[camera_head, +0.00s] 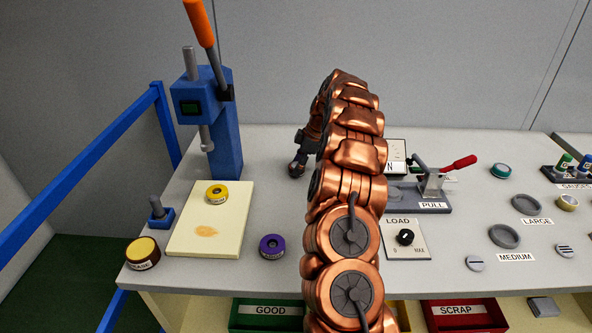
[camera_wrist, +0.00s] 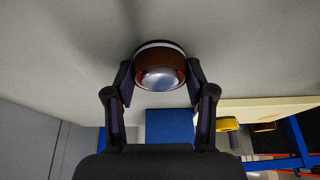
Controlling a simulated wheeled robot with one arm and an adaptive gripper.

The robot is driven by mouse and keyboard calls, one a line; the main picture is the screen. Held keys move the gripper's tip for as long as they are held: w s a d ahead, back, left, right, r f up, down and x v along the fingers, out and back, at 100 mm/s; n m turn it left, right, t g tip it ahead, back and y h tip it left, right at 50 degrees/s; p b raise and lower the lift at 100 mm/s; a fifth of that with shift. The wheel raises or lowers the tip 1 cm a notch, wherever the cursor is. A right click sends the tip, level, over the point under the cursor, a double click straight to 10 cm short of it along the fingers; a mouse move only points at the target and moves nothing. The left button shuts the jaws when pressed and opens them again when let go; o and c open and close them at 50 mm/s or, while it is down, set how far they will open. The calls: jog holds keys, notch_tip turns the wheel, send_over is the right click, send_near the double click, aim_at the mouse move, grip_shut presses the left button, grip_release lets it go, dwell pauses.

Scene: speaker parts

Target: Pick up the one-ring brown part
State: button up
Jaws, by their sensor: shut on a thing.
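In the wrist view, a round brown part (camera_wrist: 150,60) with a pale ring near its far edge and a shiny, domed silver centre sits between the two fingers. My gripper (camera_wrist: 160,80) is shut on it from both sides. The grey tabletop shows right behind the part; I cannot tell whether the part touches it. In the head view my gripper (camera_head: 297,168) is over the back middle of the table, left of my arm.
A blue press (camera_head: 222,130) and cream board (camera_head: 190,238) with a yellow ring part (camera_head: 216,192) stand left. A purple ring part (camera_head: 271,246) and brown tin (camera_head: 142,253) are nearer. The pull lever (camera_head: 435,183) and load dial (camera_head: 405,240) are right. GOOD (camera_head: 268,314) and SCRAP (camera_head: 465,314) bins are in front.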

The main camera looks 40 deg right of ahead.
aim_at(293, 165)
jog(key=shift+c, duration=0.6)
jog(key=shift+r+b, duration=0.45)
jog(key=shift+r, duration=1.35)
jog(key=s+b, duration=0.1)
jog(key=s, duration=0.4)
jog(key=s+d+r, duration=0.1)
jog(key=s, duration=0.4)
jog(key=s+d+b, duration=0.1)
jog(key=s, duration=0.4)
jog(key=shift+s+d+r+b, duration=0.1)
jog(key=shift+s+r+b, duration=0.2)
jog(key=shift+s, duration=0.1)
